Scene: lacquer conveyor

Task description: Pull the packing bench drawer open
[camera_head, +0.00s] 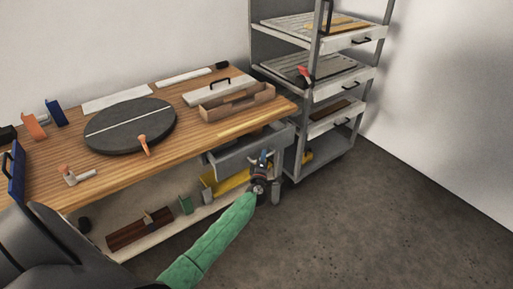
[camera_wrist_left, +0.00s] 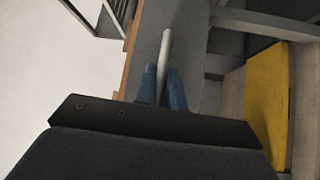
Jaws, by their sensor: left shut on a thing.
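The packing bench (camera_head: 182,112) has a wooden top. Its grey drawer (camera_head: 231,154) hangs under the right part of the top. My left gripper (camera_head: 263,156), on the green-sleeved arm, is at the drawer's front. In the left wrist view, its blue fingers (camera_wrist_left: 163,88) are shut on the pale drawer handle (camera_wrist_left: 166,48), one finger on each side. The grey drawer front (camera_wrist_left: 190,48) is right behind the handle. My right gripper is not in view.
On the bench top are a round dark turntable (camera_head: 130,126), an open wooden tray (camera_head: 238,103) and small tools. A lower shelf holds a brown block (camera_head: 139,231) and yellow and green items. A grey rack (camera_head: 331,92) stands at right. The floor in front is clear.

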